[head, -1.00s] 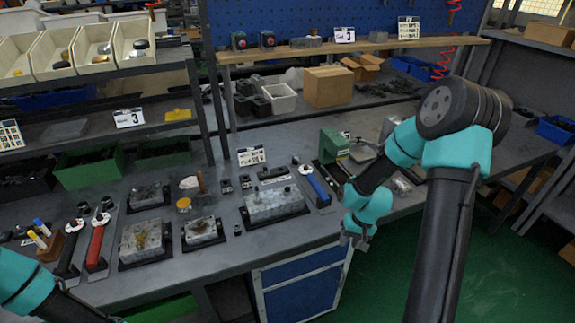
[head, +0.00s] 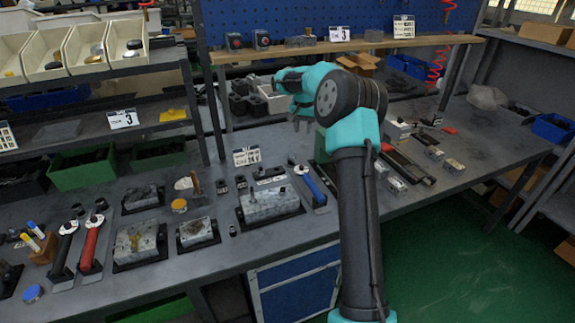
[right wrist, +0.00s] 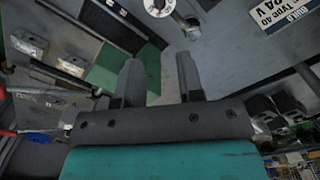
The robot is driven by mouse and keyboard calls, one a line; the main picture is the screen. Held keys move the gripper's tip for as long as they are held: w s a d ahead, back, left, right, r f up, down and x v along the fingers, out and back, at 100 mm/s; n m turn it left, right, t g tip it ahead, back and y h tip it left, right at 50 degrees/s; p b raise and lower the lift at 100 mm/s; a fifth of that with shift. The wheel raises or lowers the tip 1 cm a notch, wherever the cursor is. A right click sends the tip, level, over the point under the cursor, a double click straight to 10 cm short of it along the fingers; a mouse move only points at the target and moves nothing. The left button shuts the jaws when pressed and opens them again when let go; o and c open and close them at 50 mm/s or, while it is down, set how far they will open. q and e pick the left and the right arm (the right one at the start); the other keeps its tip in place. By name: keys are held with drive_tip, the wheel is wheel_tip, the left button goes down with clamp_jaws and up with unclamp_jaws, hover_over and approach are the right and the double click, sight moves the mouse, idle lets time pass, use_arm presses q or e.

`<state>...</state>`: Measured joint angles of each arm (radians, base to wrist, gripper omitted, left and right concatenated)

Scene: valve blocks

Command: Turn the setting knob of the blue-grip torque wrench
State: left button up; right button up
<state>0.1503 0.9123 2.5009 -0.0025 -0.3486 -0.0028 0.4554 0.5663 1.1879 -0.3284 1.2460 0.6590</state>
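The blue-grip torque wrench (head: 314,189) lies on the bench right of the largest valve block, its upper end (head: 299,168) toward the back. My right gripper (head: 302,124) is above the bench, behind and above that end, fingers pointing down. In the right wrist view its two fingers (right wrist: 160,82) are apart with nothing between them. A white round part with a dark centre (right wrist: 158,6) shows beyond the fingertips at the top edge. It looks like the wrench's knob, but I cannot be sure. My left gripper is out of view.
A large valve block (head: 270,204) sits left of the blue wrench. A label card (head: 246,157) stands behind it. Red-grip (head: 90,248) and black-grip (head: 63,252) wrenches lie at the left. A green box (head: 83,169) stands at the back left. My right arm covers bench right of the wrench.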

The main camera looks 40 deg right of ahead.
sight(302, 167)
idle(0.4)
wheel_tip(302, 167, down, 17)
drive_tip(key=shift+f, duration=0.1)
idle(0.6)
drive_tip(key=shift+c, duration=0.3)
clamp_jaws()
